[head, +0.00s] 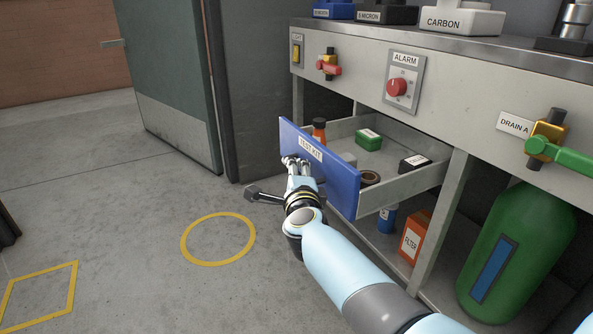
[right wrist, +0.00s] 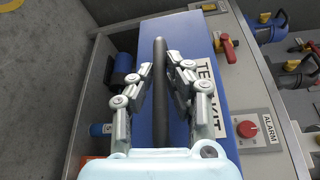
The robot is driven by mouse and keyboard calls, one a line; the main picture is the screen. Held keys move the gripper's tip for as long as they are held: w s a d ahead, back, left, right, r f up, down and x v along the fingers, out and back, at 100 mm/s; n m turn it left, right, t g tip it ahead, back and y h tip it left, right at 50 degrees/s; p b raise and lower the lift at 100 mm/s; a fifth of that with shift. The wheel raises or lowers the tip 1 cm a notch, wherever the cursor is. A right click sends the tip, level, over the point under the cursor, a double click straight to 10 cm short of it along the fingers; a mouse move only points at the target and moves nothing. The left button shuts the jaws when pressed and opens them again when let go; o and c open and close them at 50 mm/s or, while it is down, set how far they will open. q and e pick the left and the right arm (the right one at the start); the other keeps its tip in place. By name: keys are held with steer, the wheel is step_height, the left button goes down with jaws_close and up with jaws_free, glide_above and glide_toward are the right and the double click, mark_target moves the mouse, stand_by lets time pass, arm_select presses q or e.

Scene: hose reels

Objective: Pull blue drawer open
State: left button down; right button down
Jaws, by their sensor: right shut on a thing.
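The blue drawer (head: 343,182), labelled TEST KIT, stands pulled out from the grey bench. Its inside shows, with an orange bottle (head: 319,131), a green box (head: 368,139), a dark box (head: 415,163) and a roll (head: 370,178). My right gripper (head: 292,161) is at the drawer's front face. In the right wrist view its fingers lie on both sides of the dark bar handle (right wrist: 160,95), shut on it. The blue front (right wrist: 186,42) shows behind them. Most of the handle is hidden by the gripper in the head view. My left gripper is not in view.
Below the drawer are an orange FILTER box (head: 415,238) and a blue can (head: 387,219). A green cylinder (head: 520,255) stands to the right. The ALARM knob (head: 397,88) and drain valve (head: 548,140) sit on the bench front. The floor at left is open.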

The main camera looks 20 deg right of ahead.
steer(key=shift+f, duration=0.1)
steer(key=c, duration=1.3)
jaws_free()
steer(key=shift+c, duration=0.2)
